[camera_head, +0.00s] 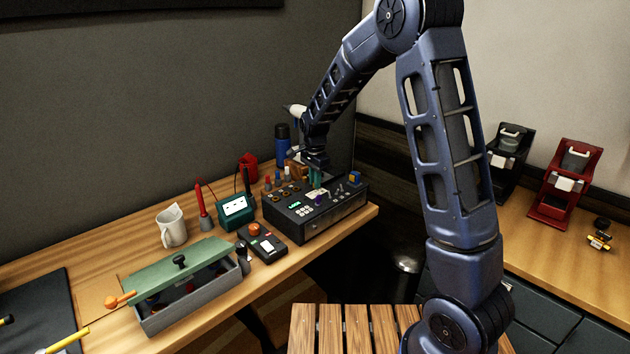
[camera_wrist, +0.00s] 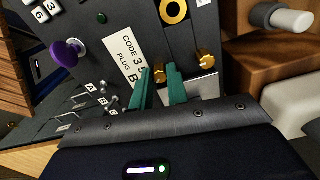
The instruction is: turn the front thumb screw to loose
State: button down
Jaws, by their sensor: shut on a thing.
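The black control box (camera_head: 290,225) stands near the right end of the wooden bench. My gripper (camera_head: 317,182) points down at its top panel. In the wrist view its two teal fingers (camera_wrist: 161,84) are close together around a small brass thumb screw (camera_wrist: 158,73), which is largely hidden between the fingertips. A second brass thumb screw (camera_wrist: 207,65) stands free just right of the fingers. Whether the held screw is tight or loose does not show.
A purple knob (camera_wrist: 68,52), small toggles (camera_wrist: 105,100) and a label reading CODE and PLUG (camera_wrist: 128,58) lie left of my fingers. A wooden block (camera_wrist: 260,65) is at right. A teal meter (camera_head: 236,210) and a lidded grey toolbox (camera_head: 195,305) stand left of the box.

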jog(key=n, duration=0.6)
jog(key=shift+n, duration=0.4)
dwell(0.4)
jog(key=c, duration=1.6)
grip_release()
jog(key=shift+c, duration=0.2)
jog(key=shift+r, duration=0.15)
notch_tip(320, 180, up, 10)
jog(key=shift+r, duration=0.25)
